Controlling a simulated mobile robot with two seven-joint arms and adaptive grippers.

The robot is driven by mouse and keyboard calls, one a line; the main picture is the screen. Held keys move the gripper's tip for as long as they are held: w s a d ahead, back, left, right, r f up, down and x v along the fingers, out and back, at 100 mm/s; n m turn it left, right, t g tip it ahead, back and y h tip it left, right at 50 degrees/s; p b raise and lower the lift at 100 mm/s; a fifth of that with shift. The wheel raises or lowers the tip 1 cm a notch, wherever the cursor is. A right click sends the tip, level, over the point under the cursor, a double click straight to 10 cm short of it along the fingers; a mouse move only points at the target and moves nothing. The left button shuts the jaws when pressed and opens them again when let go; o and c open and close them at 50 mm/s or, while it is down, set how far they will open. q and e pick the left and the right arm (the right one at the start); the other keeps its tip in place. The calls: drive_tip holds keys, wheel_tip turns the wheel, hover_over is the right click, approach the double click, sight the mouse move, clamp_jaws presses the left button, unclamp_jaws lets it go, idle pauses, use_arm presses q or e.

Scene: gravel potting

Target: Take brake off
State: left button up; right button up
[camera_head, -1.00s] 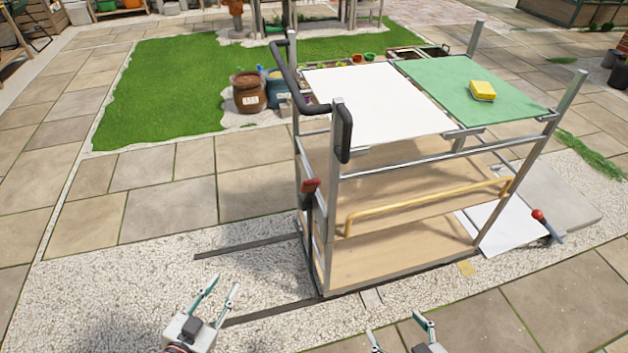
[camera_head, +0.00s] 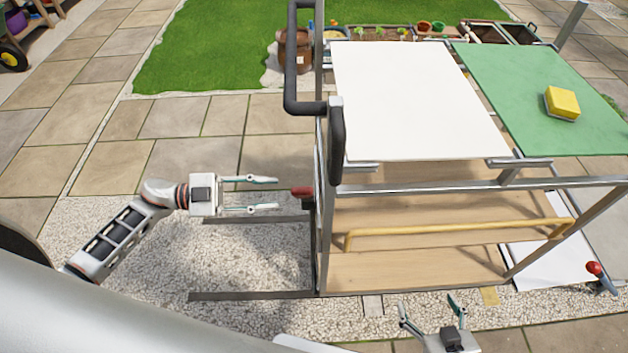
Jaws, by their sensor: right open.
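The cart (camera_head: 420,187) stands on gravel, with a dark push handle (camera_head: 336,145) at its left end. A red-tipped brake lever (camera_head: 302,192) sticks out to the left from the cart's left end. My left gripper (camera_head: 277,193) is open, its two fingers pointing right at the red tip, one finger above its level and one below. The fingertips look just short of the red tip, with a small gap. My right gripper (camera_head: 429,313) is open and empty, low in the picture in front of the cart.
A white board (camera_head: 415,100) and a green board (camera_head: 530,85) lie on top of the cart, with a yellow sponge (camera_head: 562,103) on the green one. A yellow rail (camera_head: 450,230) runs along the near side. Another red-knobbed lever (camera_head: 594,268) is at the right.

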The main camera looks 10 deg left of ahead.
sight(299, 192)
use_arm(q)
drive_tip(key=p+x, duration=0.1)
drive_tip(key=x, duration=0.6)
drive_tip(key=shift+d, duration=0.35)
drive_tip(key=shift+c, duration=0.5)
clamp_jaws()
